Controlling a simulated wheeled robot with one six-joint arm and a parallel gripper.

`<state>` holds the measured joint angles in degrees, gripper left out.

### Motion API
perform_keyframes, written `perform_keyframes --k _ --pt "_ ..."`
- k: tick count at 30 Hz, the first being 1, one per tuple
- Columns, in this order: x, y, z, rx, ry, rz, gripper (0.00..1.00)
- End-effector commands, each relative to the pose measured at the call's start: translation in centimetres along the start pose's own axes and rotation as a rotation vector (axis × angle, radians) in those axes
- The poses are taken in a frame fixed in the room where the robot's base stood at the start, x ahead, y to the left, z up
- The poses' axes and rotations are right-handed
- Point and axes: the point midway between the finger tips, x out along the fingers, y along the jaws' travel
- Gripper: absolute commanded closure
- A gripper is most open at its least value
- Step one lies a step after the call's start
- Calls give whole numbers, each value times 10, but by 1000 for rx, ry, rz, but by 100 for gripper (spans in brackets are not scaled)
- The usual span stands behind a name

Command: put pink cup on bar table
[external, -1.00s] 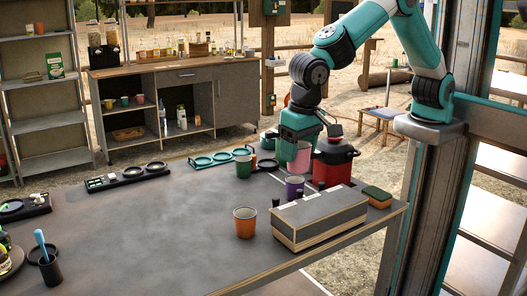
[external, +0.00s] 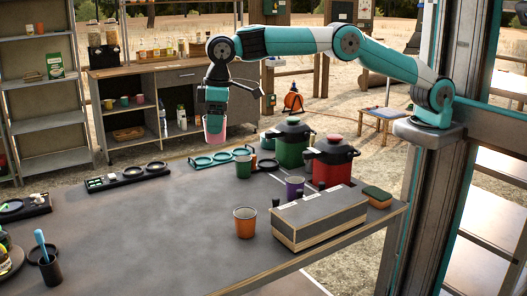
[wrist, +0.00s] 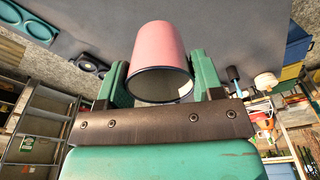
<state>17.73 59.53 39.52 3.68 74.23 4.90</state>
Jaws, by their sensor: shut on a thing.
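The pink cup (external: 214,125) hangs in my gripper (external: 215,108) above the far edge of the grey table (external: 140,225). In the wrist view the pink cup (wrist: 160,60) sits between the two green fingers of my gripper (wrist: 160,80), which are shut on it. Its dark-rimmed opening faces the wrist camera. The cup is apart from the table top. I cannot tell which surface is the bar table.
A green pot (external: 291,143) and a red pot (external: 331,163) stand at the right back. A green cup (external: 243,167), a purple cup (external: 294,187) and an orange cup (external: 245,222) stand nearby. Teal ring holders (external: 220,158) lie below my gripper. The table's middle is clear.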

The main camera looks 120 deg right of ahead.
Motion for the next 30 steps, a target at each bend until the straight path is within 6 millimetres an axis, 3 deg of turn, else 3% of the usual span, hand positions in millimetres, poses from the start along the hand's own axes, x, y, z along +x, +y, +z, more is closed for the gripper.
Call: perform_keyframes --k 1,3,7,14,30 --pt "10 22 -9 -70 0 -9 63" --pt "17 44 -16 -165 2 -20 63" --pt "25 65 -20 -267 2 -32 63" --pt "40 71 -20 -302 1 -37 63" --pt "159 70 -5 -300 -1 -37 63"
